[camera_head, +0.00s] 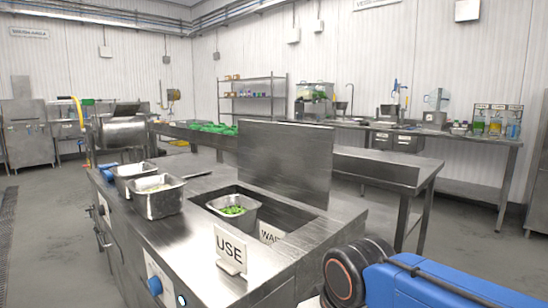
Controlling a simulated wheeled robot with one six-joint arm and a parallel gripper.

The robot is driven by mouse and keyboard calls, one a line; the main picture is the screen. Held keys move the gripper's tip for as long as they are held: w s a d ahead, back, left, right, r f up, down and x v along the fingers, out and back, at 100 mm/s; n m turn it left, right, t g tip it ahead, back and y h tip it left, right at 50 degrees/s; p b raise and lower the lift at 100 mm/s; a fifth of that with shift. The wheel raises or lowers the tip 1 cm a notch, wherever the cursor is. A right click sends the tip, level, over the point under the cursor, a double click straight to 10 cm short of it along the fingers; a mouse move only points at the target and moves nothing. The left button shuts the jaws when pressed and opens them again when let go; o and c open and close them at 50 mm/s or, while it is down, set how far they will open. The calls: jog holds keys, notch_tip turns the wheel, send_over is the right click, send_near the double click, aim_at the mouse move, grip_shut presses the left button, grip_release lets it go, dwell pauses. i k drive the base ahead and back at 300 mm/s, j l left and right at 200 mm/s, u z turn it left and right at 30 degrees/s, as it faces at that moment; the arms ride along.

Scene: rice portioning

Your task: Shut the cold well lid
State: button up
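The cold well lid (284,161) is a flat steel panel standing upright at the back edge of the cold well (285,217), so the well is open. Inside the well sits a steel pan (236,217) with green food in it. A card reading "WAIT" (271,234) stands partly hidden in the well, behind the front rim. My blue arm (425,285) shows at the bottom right, with a dark round joint beside the counter. My gripper is out of view.
On the counter left of the well stand two steel pans (156,197). A "USE" sign (230,250) stands at the well's front edge. A steel table (375,168) is behind the lid. Open floor lies at the left.

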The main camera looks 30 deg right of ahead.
aim_at(293, 162)
jog(key=i+l+u, duration=0.2)
jog(key=l, duration=0.45)
jog(key=l+u, duration=0.2)
jog(key=l, duration=0.4)
jog(key=l+u, duration=0.25)
jog(key=l, duration=0.4)
jog(key=k+l+u, duration=0.2)
jog(key=l, duration=0.45)
jog(key=l+u, duration=0.2)
jog(key=l, duration=0.45)
jog(key=k+l+u, duration=0.2)
jog(key=l, duration=0.4)
jog(key=k+l+u, duration=0.2)
jog(key=l, duration=0.4)
jog(key=k+l+u, duration=0.2)
jog(key=l, duration=0.35)
